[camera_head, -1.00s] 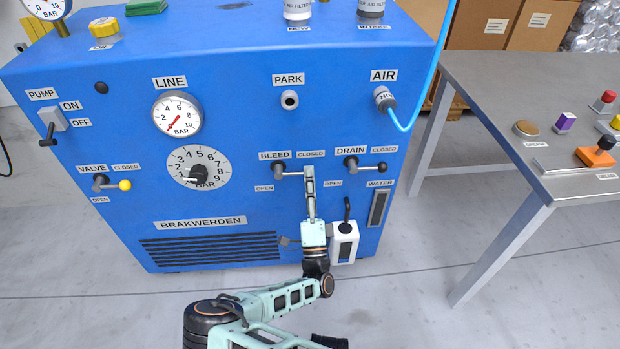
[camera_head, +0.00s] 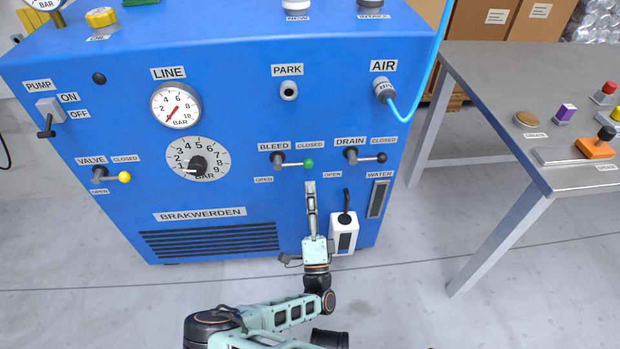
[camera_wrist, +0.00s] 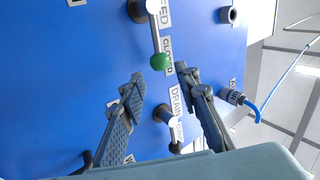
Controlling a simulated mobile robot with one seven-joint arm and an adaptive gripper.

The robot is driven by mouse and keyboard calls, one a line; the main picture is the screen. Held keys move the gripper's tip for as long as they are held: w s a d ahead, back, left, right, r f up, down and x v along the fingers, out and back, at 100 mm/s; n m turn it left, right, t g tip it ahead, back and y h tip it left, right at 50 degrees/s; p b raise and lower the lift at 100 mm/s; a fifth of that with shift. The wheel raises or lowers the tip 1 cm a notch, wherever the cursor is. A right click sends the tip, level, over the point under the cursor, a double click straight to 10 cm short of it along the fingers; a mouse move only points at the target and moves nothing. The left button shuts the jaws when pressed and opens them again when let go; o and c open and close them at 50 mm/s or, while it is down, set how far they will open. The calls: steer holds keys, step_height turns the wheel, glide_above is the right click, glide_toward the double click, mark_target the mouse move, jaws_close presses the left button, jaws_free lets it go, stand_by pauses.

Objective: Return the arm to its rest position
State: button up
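My gripper (camera_head: 310,186) is just below the bleed lever's green knob (camera_head: 308,163) in the head view, in front of the blue machine (camera_head: 240,130). In the wrist view my gripper (camera_wrist: 168,88) has its two fingers apart with nothing held between them. The green knob (camera_wrist: 160,61) shows just beyond the fingertips, apart from them. The bleed lever lies level, pointing right under its CLOSED label. My arm reaches up from the bottom of the head view, bent at the elbow.
The drain lever (camera_head: 380,158) with a black knob is up and right of my gripper. A white box with a black lever (camera_head: 343,236) is close on its right. A metal table (camera_head: 500,95) stands at right. Floor between is clear.

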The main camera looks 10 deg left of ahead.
steer(key=shift+s+d+f, duration=0.15)
steer(key=shift+s+f, duration=0.1)
steer(key=shift+s, duration=0.2)
